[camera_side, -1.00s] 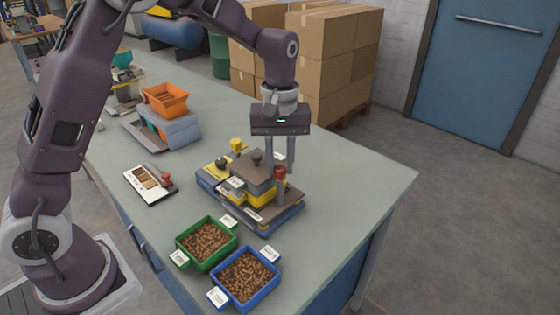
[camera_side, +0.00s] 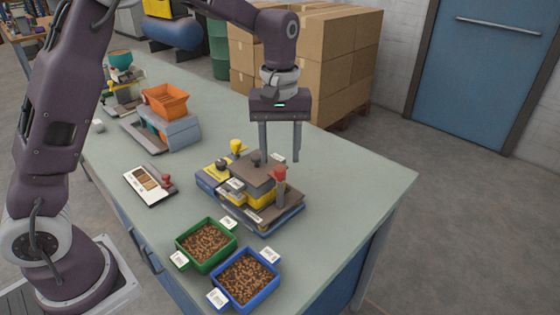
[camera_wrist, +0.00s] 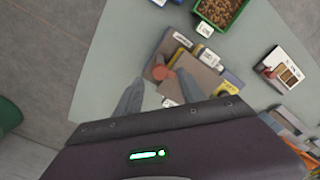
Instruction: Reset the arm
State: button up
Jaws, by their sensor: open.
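My gripper (camera_side: 281,157) is open and empty, with its two fingers pointing down above the back right of the sack-filler station (camera_side: 250,190). The station is a grey and yellow block with a brown top plate, a red knob (camera_side: 280,174) at its right, a yellow knob (camera_side: 236,147) at its back left and dark knobs. In the wrist view, my gripper's fingers (camera_wrist: 158,95) show in front of the station, with the red knob (camera_wrist: 158,72) between them in the picture; I see clear space around the fingers.
A green bin (camera_side: 206,244) and a blue bin (camera_side: 246,278), both filled with brown pellets, stand near the front edge. An orange hopper machine (camera_side: 166,115) stands behind. The table's right side (camera_side: 370,180) is clear.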

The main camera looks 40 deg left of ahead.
notch_tip(320, 180, up, 4)
jog(key=shift+f, duration=0.1)
jog(key=s+a+r+m+t, duration=0.1)
jog(key=s+r+m+t, duration=0.2)
jog(key=s, duration=0.6)
jog(key=s+a+r+m+t, duration=0.1)
jog(key=s+r+m, duration=0.3)
jog(key=s, duration=0.5)
jog(key=s+f+m+t, duration=0.1)
jog(key=s+f+m, duration=0.1)
jog(key=s, duration=0.6)
jog(key=shift+s+t, duration=0.2)
jog(key=shift+t, duration=0.1)
jog(key=shift+w+d, duration=0.1)
